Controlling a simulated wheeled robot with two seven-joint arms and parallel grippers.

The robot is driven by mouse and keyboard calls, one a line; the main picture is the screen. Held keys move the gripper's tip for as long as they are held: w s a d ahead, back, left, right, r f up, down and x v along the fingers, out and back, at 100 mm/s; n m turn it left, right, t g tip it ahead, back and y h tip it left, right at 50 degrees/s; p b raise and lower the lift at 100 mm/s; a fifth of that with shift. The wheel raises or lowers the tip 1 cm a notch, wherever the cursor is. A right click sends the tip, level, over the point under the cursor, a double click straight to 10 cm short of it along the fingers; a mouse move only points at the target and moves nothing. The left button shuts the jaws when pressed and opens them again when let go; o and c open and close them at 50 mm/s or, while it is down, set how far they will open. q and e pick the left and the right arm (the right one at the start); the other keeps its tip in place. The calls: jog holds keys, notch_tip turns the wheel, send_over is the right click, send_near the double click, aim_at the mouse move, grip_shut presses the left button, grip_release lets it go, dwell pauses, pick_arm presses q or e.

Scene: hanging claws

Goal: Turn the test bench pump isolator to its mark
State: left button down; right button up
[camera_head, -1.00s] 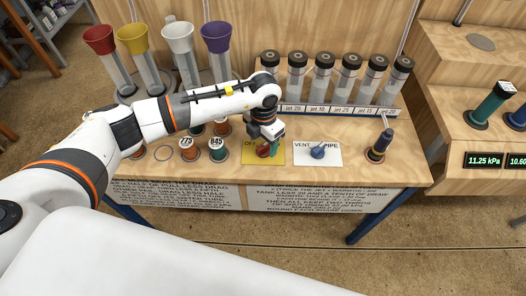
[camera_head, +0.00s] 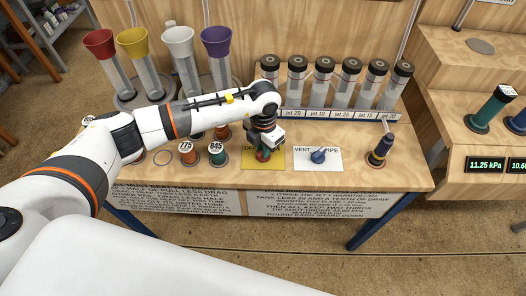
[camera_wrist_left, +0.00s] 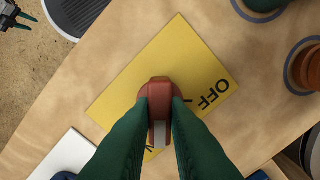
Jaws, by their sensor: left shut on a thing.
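The pump isolator is a red knob (camera_wrist_left: 159,92) on a yellow plate (camera_wrist_left: 128,88) marked OFF, on the wooden bench. In the left wrist view both green fingers of my left gripper (camera_wrist_left: 160,118) are shut on the knob, one on each side. In the head view my left gripper (camera_head: 263,152) comes down onto the yellow plate (camera_head: 276,160) and hides most of the knob. Part of the plate's lettering is covered by the knob and fingers.
A white VENT/PIPE plate with a blue knob (camera_head: 318,155) is just right of the yellow plate. Numbered spools (camera_head: 217,152) stand to the left. Several jet tubes (camera_head: 322,82) and coloured funnels (camera_head: 178,40) stand behind.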

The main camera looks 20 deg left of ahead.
pick_arm(q)
jog(key=n+p, duration=0.1)
jog(key=n, duration=0.3)
jog(key=shift+r, duration=0.1)
jog(key=shift+n, duration=0.9)
jog(key=n+p, duration=0.1)
jog(key=n, duration=0.2)
jog(key=shift+p, duration=0.35)
jog(key=shift+n+p, duration=0.4)
jog(key=shift+n, duration=1.1)
